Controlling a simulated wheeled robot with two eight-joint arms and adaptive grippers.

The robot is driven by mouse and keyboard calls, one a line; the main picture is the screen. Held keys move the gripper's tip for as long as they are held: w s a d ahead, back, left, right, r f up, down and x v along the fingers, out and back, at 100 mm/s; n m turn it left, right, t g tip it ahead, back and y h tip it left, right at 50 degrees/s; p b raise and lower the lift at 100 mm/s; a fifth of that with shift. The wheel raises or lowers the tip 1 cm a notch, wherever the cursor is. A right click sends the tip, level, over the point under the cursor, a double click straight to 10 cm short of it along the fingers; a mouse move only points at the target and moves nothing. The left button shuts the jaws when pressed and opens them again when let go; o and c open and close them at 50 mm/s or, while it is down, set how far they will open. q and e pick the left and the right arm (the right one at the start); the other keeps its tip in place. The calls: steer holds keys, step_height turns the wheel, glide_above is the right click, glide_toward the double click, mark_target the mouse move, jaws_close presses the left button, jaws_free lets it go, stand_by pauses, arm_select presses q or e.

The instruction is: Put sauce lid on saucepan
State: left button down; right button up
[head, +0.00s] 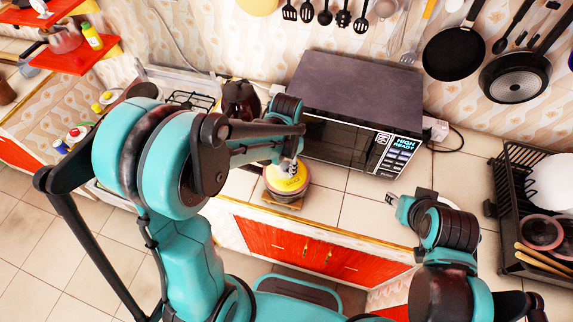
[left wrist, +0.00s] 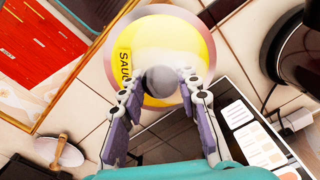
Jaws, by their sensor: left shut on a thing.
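The yellow sauce lid (head: 284,182) sits at or just above the top of the brown saucepan (head: 291,199) on the counter; I cannot tell whether it is fully seated. My left gripper (head: 291,165) is above the lid, shut on its knob. In the left wrist view the fingers (left wrist: 159,84) are on both sides of the grey round knob (left wrist: 162,80), and part of the word "SAUC" shows on the lid (left wrist: 190,45). The saucepan is mostly hidden under the lid. My right gripper (head: 394,201) is over the counter to the right, apart from the saucepan.
A microwave (head: 350,105) stands just behind and right of the saucepan. A dark kettle (head: 241,100) and a gas hob (head: 190,100) are to the left. A dish rack (head: 515,200) stands at the far right. The counter's front edge is close to the saucepan. Pans hang on the wall.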

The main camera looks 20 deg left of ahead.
arm_select(q)
steer(key=shift+f+b, duration=0.9)
steer(key=shift+f, duration=0.1)
stand_by(0.6)
steer(key=c, duration=1)
jaws_free()
step_height(320, 180, up, 12)
steer(key=shift+f, duration=0.2)
steer(key=r, duration=0.1)
step_height(320, 180, up, 6)
steer(key=f+p, duration=0.1)
steer(key=p, duration=0.4)
glide_above(287, 166)
steer(key=shift+r, duration=0.2)
